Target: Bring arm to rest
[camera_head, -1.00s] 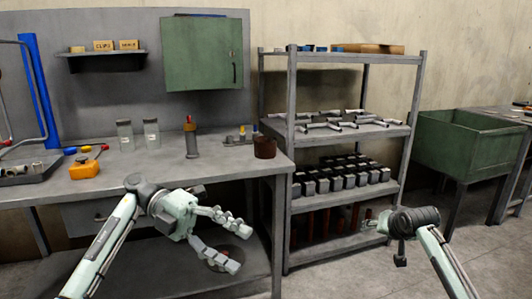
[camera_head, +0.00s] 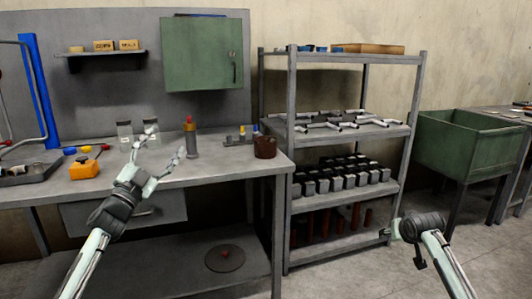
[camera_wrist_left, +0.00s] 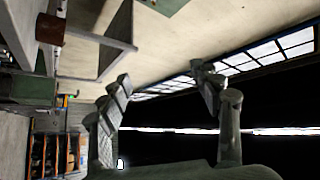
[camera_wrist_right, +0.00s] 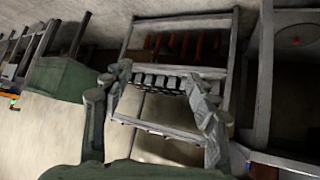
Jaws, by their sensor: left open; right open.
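My left gripper (camera_head: 160,152) is open and empty in the head view. It points up and away, in front of the workbench (camera_head: 215,172) and overlapping two glass jars from this view. Its spread fingers also show in the left wrist view (camera_wrist_left: 165,100), with nothing between them. My right arm comes in at the lower right of the head view, with its gripper end (camera_head: 388,232) near the shelf's right side; the fingers there are barely visible. In the right wrist view, the right gripper (camera_wrist_right: 165,85) is open and empty, with the shelf beyond it.
A grey shelf rack (camera_head: 345,200) holds several dark blocks and metal pieces. On the bench stand an orange-topped bottle (camera_head: 191,140), a brown cup (camera_head: 265,147) and a yellow-orange tool (camera_head: 84,168). A green bin (camera_head: 460,145) is at the right. A round disc (camera_head: 224,258) lies on the bench's lower shelf.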

